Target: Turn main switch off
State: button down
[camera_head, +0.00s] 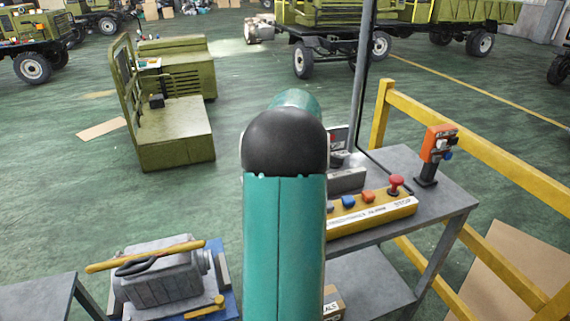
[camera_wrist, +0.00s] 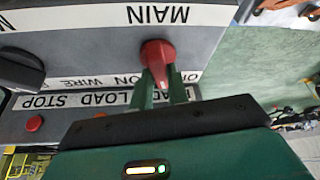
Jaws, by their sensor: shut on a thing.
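The main switch is a red rotary knob (camera_wrist: 157,52) on a grey panel (camera_wrist: 80,52), under an upside-down MAIN label (camera_wrist: 158,14) in the wrist view. The lower end of the knob points down toward my gripper. My gripper (camera_wrist: 161,84) has its two green fingers on either side of the knob's lower end and is shut on it. In the head view my own arm hides the gripper and the knob.
A black knob (camera_wrist: 20,70) and a red button (camera_wrist: 34,123) sit on the same panel. In the head view a yellow button box (camera_head: 375,217) lies on a grey metal table (camera_head: 440,190). A yellow railing (camera_head: 480,150) runs along the right.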

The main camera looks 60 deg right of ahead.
jog(key=n+y, duration=0.1)
jog(key=n, duration=0.2)
jog(key=n+y, duration=0.1)
jog(key=n, duration=0.1)
jog(key=shift+s+d+n+t, duration=0.1)
jog(key=shift+d+n+t, duration=0.05)
jog(key=shift+n+t, duration=0.2)
jog(key=shift+n, duration=0.25)
jog(key=c, duration=1.4)
grip_release()
jog(key=shift+o, duration=0.2)
jog(key=shift+r, duration=0.15)
jog(key=v, duration=1.3)
jog(key=shift+d+r, duration=0.15)
jog(key=shift+r, duration=0.15)
